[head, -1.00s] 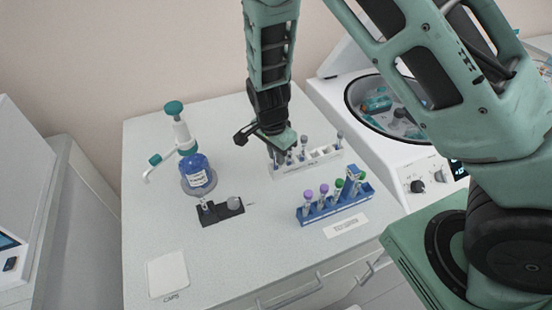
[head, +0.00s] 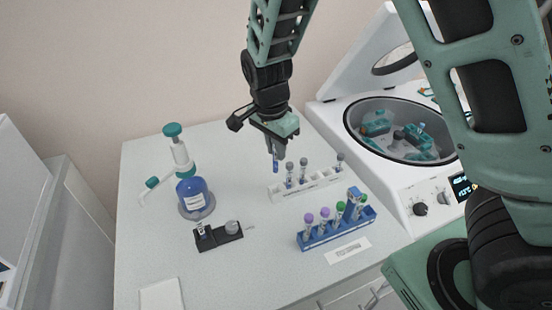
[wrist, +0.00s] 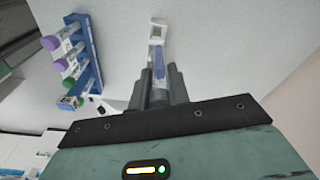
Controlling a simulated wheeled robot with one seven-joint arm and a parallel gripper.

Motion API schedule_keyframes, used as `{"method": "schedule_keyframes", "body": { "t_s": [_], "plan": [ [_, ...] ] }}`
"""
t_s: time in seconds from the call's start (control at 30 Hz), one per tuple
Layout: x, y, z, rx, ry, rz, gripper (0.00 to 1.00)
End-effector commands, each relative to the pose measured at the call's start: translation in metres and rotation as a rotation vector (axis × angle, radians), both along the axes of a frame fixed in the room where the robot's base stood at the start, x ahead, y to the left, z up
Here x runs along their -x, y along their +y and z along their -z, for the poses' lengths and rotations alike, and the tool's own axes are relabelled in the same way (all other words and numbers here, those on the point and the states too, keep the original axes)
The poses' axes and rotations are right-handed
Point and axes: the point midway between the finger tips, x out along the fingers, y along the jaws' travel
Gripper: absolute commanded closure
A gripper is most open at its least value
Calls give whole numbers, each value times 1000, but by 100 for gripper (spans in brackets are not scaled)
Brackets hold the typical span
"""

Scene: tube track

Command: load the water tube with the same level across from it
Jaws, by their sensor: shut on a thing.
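My gripper (head: 275,148) is shut on a water tube (head: 276,166) with blue liquid and holds it upright above the back left end of the white rack (head: 320,183). In the wrist view the tube (wrist: 160,63) shows between the fingers (wrist: 158,88); its top is hidden by the gripper in the head view. Three grey-capped tubes stand in the white rack, two towards the left and one at the right end. The centrifuge (head: 408,190) is open, and its rotor (head: 400,137) carries teal buckets. A tube seems to stand in one bucket; its level is too small to read.
A blue rack (head: 338,232) with purple- and green-capped tubes stands in front of the white rack. A dispenser bottle (head: 193,197) and a black holder (head: 212,241) are at the left. The raised centrifuge lid (head: 345,72) is behind the bowl.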

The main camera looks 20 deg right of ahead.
Motion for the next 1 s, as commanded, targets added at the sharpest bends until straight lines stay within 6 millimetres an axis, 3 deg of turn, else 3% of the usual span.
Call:
{"method": "schedule_keyframes", "body": {
  "t_s": [0.43,1.0],
  "plan": [
    [0,0,-6,0,0,1,95],
    [0,0,-43,0,1,1,95]
  ]
}}
